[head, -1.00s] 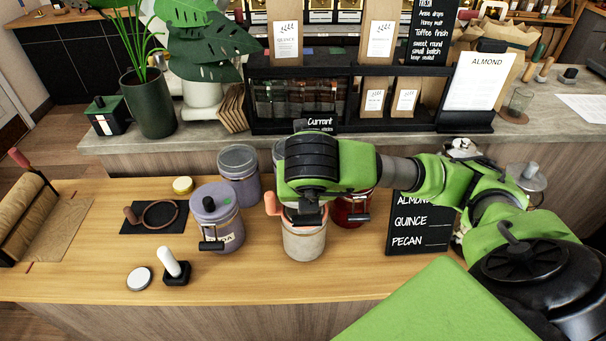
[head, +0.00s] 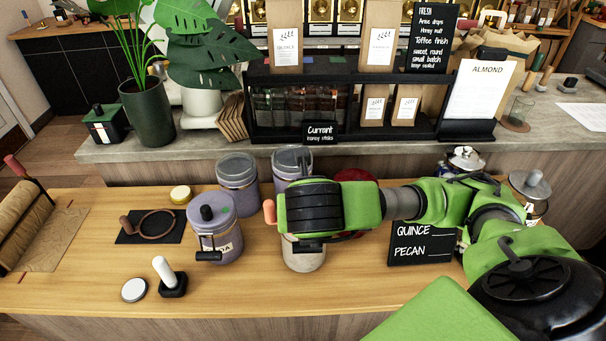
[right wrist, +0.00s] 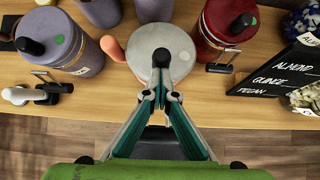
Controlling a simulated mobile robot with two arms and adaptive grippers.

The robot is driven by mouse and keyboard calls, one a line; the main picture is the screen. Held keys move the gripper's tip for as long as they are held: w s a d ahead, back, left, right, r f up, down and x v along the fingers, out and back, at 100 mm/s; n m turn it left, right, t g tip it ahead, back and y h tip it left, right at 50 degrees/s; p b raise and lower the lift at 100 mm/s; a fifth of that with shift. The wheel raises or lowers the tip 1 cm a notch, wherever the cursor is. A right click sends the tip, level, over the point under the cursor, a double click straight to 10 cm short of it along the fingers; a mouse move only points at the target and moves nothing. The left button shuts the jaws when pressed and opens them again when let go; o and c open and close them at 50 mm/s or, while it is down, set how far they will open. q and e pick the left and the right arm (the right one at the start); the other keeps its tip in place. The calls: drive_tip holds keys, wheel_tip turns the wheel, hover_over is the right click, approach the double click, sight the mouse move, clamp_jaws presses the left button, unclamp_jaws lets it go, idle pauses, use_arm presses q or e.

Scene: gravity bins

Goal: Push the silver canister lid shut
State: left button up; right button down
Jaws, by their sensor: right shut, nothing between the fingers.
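The silver canister (head: 304,260) stands on the wooden counter below my right wrist, its upper part mostly hidden by it in the head view. In the right wrist view its round pale grey lid (right wrist: 150,38) with a dark knob (right wrist: 162,57) lies over the top, and an orange tab (right wrist: 112,48) sticks out at its left. My right gripper (right wrist: 160,90) is shut and empty, its fingertips at the lid's near side close to the knob. I cannot tell whether they touch, or whether the lid is fully seated. My left gripper is not in view.
Purple canisters (head: 216,240) stand to the left and behind. A dark red canister (right wrist: 218,28) is close on the right, beside a black sign (head: 421,243).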

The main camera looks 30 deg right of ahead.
drive_tip(key=shift+d+f+b, duration=0.15)
drive_tip(key=shift+f+b, duration=0.2)
drive_tip(key=shift+f, duration=0.35)
